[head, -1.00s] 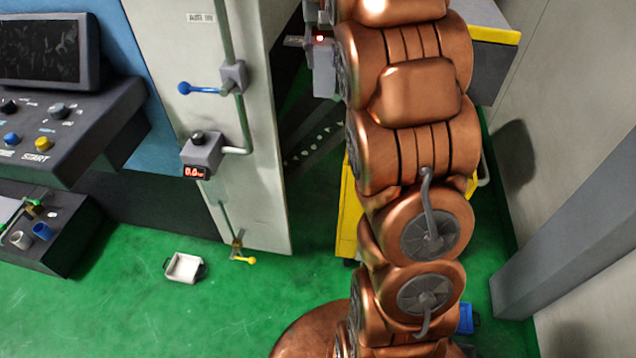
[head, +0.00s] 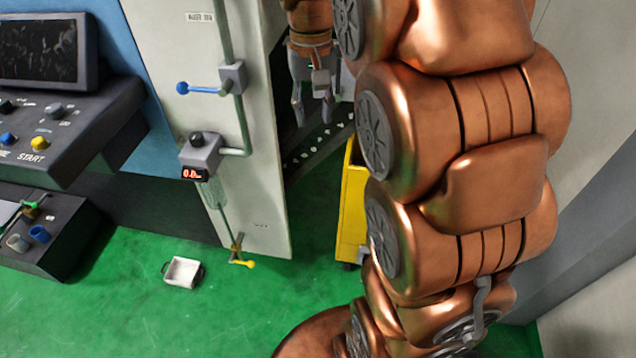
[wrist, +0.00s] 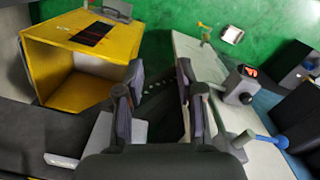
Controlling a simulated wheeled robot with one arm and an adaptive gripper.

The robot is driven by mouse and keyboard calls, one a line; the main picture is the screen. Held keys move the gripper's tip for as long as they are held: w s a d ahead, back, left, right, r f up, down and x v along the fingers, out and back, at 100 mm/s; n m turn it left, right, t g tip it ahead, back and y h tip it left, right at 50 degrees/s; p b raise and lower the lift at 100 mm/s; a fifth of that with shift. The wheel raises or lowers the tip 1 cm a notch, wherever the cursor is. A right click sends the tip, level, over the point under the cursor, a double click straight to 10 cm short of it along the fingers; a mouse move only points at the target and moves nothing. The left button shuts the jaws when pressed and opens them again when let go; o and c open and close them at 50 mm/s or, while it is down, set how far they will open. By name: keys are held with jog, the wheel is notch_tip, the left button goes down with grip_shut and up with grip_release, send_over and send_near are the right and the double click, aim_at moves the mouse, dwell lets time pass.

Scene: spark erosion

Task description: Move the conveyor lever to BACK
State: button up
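I cannot make out a lever marked as the conveyor's. A pale grey box (wrist: 100,132) with a small labelled plate (wrist: 62,160) lies beside my left finger in the wrist view; no lever shows clearly on it. My gripper (head: 312,108) points down in front of the gap beside the pale machine panel. In the wrist view my gripper (wrist: 158,92) has its fingers apart with nothing between them. The dark perforated conveyor (head: 318,145) lies beyond the fingers.
A yellow cart (head: 352,200) stands right of the conveyor. The panel (head: 255,190) is close on the other side, with a grey box with a red display (head: 200,155). A white tray (head: 182,272) lies on the open green floor. A control console (head: 60,135) is at left.

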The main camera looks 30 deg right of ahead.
jog(key=s+a+f, duration=0.2)
jog(key=s+f, duration=0.1)
jog(key=s, duration=0.2)
jog(key=s+a+f+n+b, duration=0.1)
jog(key=s+a+f, duration=0.2)
jog(key=s, duration=0.3)
jog(key=shift+a+n+g, duration=0.25)
jog(key=shift+n+g, duration=0.05)
jog(key=shift+f, duration=0.1)
